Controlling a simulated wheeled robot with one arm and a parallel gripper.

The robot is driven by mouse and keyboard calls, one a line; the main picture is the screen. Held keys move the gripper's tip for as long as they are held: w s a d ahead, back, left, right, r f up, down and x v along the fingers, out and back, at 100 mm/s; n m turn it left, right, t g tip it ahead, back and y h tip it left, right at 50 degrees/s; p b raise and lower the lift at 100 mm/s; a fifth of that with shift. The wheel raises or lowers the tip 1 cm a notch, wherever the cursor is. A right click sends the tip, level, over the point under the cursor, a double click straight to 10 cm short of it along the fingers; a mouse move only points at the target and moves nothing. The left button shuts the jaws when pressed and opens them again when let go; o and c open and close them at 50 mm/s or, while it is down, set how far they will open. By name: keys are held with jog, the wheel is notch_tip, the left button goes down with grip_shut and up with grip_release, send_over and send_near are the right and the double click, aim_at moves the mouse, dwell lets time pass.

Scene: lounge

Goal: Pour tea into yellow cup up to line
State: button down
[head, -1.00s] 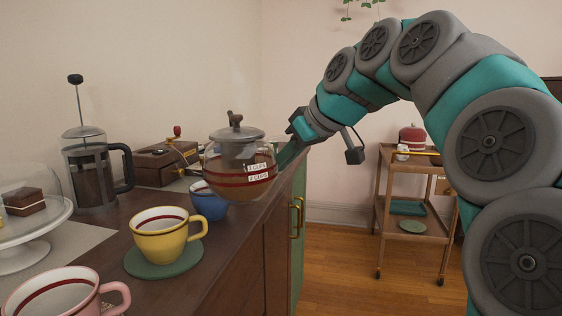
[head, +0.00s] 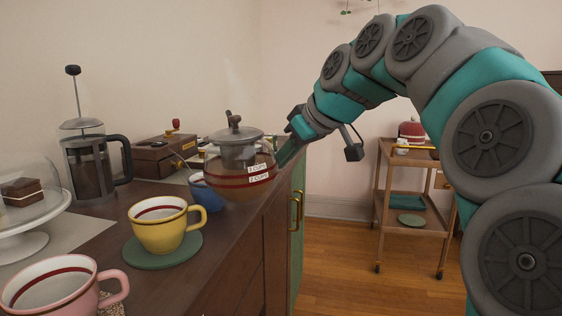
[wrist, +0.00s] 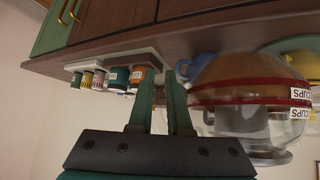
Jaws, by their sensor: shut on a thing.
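The yellow cup (head: 160,232) stands upright on a round green coaster (head: 163,257) on the sideboard. A red line rings its white inside near the rim, and I see no tea in it. The glass teapot (head: 238,188), with brown tea, red bands and cup labels, is held about upright, behind and right of the yellow cup. My gripper (wrist: 162,98) is shut beside the pot (wrist: 250,80), at its handle side; the handle itself is mostly hidden. The wrist view is upside down. In the head view my gripper (head: 287,150) is partly behind the pot.
The teapot partly hides a blue cup (head: 203,190). A pink cup (head: 62,288) is at the front left. A French press (head: 92,165), a glass-domed cake stand (head: 30,232) and a wooden grinder box (head: 160,157) are left and behind. A cart (head: 410,190) stands on the floor.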

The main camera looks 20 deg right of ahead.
aim_at(284, 140)
jog(key=shift+d+r+n+h+p, duration=0.2)
jog(key=shift+r+h+p, duration=0.2)
jog(key=shift+r, duration=0.55)
jog(key=shift+d+r+n+h+p, duration=0.1)
jog(key=shift+r+n+h+p, duration=0.25)
jog(key=shift+r, duration=0.6)
jog(key=shift+r+h+p, duration=0.35)
jog(key=shift+r+h, duration=0.3)
jog(key=shift+r, duration=0.95)
dwell(1.4)
jog(key=shift+a+r+n+t, duration=0.1)
jog(key=shift+r+n+t, duration=0.15)
jog(key=shift+r+t, duration=0.1)
dwell(2.8)
